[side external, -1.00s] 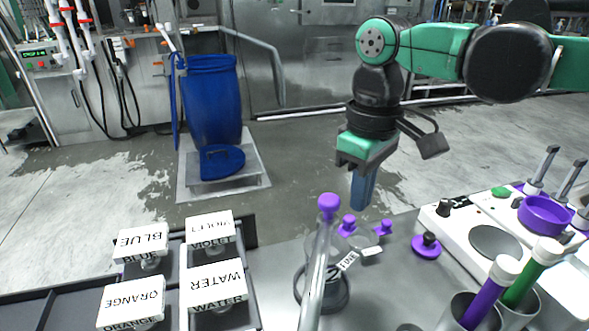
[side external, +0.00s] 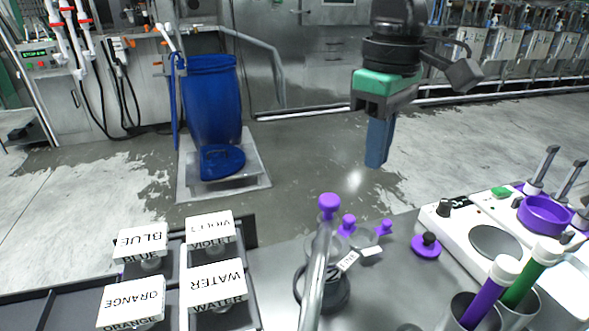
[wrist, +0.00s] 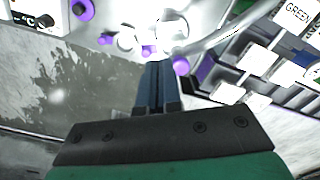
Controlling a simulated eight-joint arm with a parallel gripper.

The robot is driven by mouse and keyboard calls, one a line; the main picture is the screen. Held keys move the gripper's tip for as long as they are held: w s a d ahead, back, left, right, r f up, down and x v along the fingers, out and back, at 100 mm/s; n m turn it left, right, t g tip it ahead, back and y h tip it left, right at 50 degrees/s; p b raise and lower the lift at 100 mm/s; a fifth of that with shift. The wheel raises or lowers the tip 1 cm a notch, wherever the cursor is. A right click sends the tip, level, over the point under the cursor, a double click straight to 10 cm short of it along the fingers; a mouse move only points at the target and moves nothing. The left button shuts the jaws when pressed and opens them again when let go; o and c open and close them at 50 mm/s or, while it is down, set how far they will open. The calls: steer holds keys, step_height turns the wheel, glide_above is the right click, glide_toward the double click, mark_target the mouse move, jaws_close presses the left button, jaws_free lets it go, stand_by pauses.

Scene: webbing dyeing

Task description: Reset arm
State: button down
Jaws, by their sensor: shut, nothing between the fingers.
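My gripper (side external: 377,160) hangs above and behind the far edge of the work table in the side view, pointing down. Its blue-grey fingers are shut together and empty. In the wrist view my gripper (wrist: 158,66) shows its closed fingers pointing toward the table items, touching none of them. The upper part of my arm is out of the side view.
A flask with a purple stopper (side external: 328,205) stands at the table's middle. Labelled containers such as WATER (side external: 214,284) sit at left. A white hotplate unit (side external: 462,222) and tubes (side external: 488,292) stand at right. A blue barrel (side external: 212,105) is on the floor behind.

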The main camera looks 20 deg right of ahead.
steer(key=s+d+f+m+t, duration=0.2)
steer(key=d+f+m+t, duration=0.1)
steer(key=d+f, duration=0.2)
steer(key=s+d+f+m+t, duration=0.3)
steer(key=d+f+t, duration=0.1)
steer(key=d, duration=0.6)
steer(key=shift+f, duration=0.8)
